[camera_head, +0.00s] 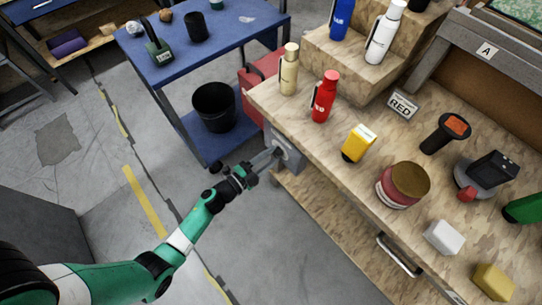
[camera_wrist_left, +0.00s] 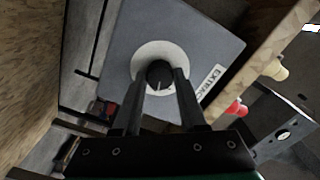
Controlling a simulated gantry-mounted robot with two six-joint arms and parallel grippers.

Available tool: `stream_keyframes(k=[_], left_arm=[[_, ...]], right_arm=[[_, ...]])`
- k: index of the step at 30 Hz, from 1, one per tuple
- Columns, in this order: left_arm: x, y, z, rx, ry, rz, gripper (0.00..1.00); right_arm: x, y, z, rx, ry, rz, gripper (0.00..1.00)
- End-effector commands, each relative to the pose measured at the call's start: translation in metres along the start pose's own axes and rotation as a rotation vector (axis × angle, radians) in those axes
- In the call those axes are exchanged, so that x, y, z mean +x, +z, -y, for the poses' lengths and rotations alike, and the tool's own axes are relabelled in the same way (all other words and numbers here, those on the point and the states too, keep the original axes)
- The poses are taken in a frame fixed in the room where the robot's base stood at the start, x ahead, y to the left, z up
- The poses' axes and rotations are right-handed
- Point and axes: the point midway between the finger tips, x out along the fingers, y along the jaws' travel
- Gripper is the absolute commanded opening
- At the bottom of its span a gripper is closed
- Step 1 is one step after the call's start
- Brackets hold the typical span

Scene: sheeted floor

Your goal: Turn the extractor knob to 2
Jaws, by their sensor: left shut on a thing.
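The extractor box (camera_head: 291,158) is a grey box fixed at the left end of the wooden workbench, under its top. In the left wrist view the grey face of the box (camera_wrist_left: 210,48) carries a white round dial (camera_wrist_left: 145,55) with a black knob (camera_wrist_left: 158,72) at its middle and a label (camera_wrist_left: 210,79) partly reading "EXTRAC". My left gripper (camera_head: 274,152) reaches the box from the left. In the left wrist view its two fingers (camera_wrist_left: 160,85) stand either side of the knob, shut on it. A pale pointer line shows on the knob; I cannot read the dial numbers. My right gripper is not in view.
The workbench (camera_head: 335,140) holds a red bottle (camera_head: 325,97), a beige bottle (camera_head: 289,72), a yellow item (camera_head: 359,142) and a jar (camera_head: 402,184). A blue cart (camera_head: 235,30) stands behind, with a black bin (camera_head: 214,106). Floor left of the bench is open.

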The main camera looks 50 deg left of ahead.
Motion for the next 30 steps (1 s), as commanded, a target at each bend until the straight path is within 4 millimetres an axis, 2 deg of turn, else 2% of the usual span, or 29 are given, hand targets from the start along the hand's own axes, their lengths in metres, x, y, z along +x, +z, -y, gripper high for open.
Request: stream_keyframes(k=[9,25,26,30], left_arm=[[-0.0001,0.0000,-0.0001,0.132,0.000,0.000,0.00],[-0.0001,-0.0001,0.0001,0.157,0.000,0.000,0.00],[-0.0001,-0.0001,0.0001,0.157,0.000,0.000,0.43],[0.0000,-0.0001,0.0001,0.157,0.000,0.000,0.68]], right_arm=[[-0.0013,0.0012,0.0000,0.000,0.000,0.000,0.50],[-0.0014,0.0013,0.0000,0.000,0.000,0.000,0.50],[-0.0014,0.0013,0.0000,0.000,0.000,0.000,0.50],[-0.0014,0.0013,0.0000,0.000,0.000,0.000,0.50]])
